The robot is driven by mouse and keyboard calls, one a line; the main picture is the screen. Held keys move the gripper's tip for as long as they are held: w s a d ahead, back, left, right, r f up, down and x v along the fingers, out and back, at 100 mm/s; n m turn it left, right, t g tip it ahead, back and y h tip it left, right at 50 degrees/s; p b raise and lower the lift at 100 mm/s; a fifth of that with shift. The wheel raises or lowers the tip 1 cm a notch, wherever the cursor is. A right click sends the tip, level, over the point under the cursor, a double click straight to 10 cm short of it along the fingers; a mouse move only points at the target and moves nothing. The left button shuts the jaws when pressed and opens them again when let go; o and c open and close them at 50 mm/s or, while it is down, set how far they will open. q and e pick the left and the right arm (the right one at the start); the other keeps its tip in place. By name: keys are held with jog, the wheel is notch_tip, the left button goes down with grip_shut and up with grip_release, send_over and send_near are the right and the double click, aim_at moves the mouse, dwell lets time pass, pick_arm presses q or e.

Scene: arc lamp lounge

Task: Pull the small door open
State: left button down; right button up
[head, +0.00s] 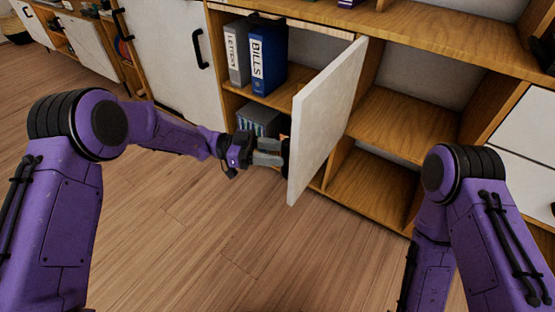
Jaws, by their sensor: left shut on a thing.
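The small door (322,125) is a white panel on the wooden cabinet. It stands swung out toward me, with the compartment behind it showing on its left. My left gripper (279,152) is at the left side of the door, near its free edge. It is shut on the door's dark handle (286,150), which is mostly hidden by the fingers. My right arm comes in at the lower right and its gripper is out of the picture.
The opened compartment holds a grey binder (237,54) and a blue binder (268,60), with a dark grey item (258,119) below. Open shelves (400,125) lie to the right. A closed white door (170,55) is to the left. The wooden floor (200,240) is clear.

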pick_arm(q)
jog(key=shift+w+d+r, duration=0.1)
jog(key=shift+w+r, duration=0.4)
jog(key=c, duration=1)
grip_release()
jog(key=shift+o, duration=0.2)
jog(key=shift+w+d+f, duration=0.2)
jog(key=shift+f, duration=0.05)
jog(key=shift+a+f, duration=0.2)
jog(key=shift+a, duration=0.05)
jog(key=a+p, duration=0.1)
jog(key=a, duration=0.9)
jog(key=shift+w+a, duration=0.2)
jog(key=shift+w, duration=0.2)
